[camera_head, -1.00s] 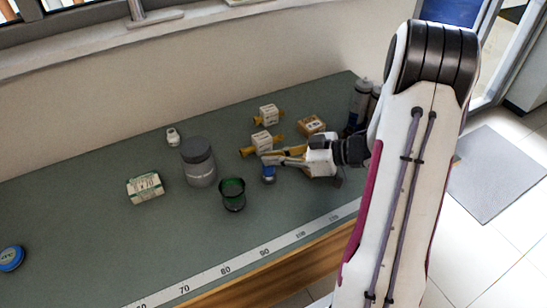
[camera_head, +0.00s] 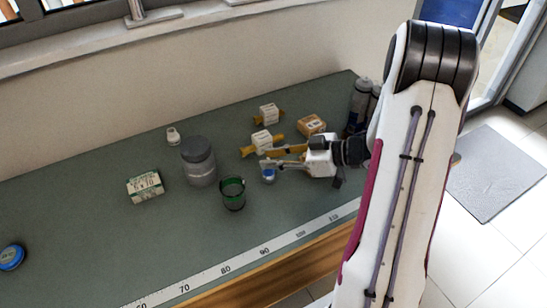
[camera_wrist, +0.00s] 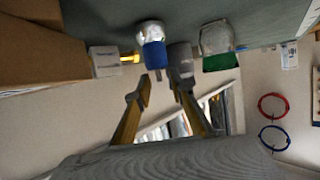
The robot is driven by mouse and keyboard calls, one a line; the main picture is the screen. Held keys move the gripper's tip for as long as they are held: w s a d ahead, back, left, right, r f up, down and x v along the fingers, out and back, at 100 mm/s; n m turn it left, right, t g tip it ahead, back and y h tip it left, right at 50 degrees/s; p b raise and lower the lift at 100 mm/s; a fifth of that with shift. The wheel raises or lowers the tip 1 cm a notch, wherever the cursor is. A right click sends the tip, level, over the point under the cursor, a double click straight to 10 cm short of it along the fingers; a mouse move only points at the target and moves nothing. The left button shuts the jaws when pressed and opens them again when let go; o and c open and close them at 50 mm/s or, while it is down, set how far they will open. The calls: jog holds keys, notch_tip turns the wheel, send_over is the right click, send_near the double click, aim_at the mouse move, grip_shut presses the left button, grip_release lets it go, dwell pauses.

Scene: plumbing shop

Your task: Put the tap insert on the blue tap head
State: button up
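The blue tap head (camera_head: 268,176) stands on the green bench, at the tips of my gripper (camera_head: 267,158). In the wrist view the blue tap head (camera_wrist: 155,55) shows upside down, with a shiny silver part adjoining its blue part. The tap head lies beyond the fingertips. In the head view a fingertip partly covers its top, and I cannot tell whether it touches. I cannot pick out the tap insert as a separate piece in either view.
A green cup (camera_head: 232,195) and a grey jar (camera_head: 199,163) stand left of my gripper. Two white boxes with yellow parts (camera_head: 262,141) (camera_head: 268,113) and an orange-white box (camera_head: 311,125) lie behind it. A green-white box (camera_head: 145,187) lies left. The front middle is clear.

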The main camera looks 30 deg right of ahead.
jog(key=shift+r, duration=0.1)
jog(key=v, duration=1.2)
dwell(0.6)
jog(key=w+d+r+m+t+h, duration=0.2)
jog(key=w+d+r+t+h, duration=0.1)
jog(key=w+r+h, duration=0.6)
notch_tip(320, 180, up, 8)
jog(key=s+a+m+h, duration=0.1)
jog(key=a+m+h, duration=0.1)
jog(key=m+h, duration=0.2)
jog(key=s+a+f+m+g+y, duration=0.1)
jog(key=s+a+f+g, duration=0.2)
jog(key=s+a, duration=0.7)
jog(key=s+a+f+m+g+y, duration=0.2)
jog(key=s+a, duration=0.8)
jog(key=s, duration=0.5)
jog(key=shift+a+f+g+y, duration=0.3)
jog(key=shift+a+f+g, duration=0.1)
jog(key=shift+g, duration=0.5)
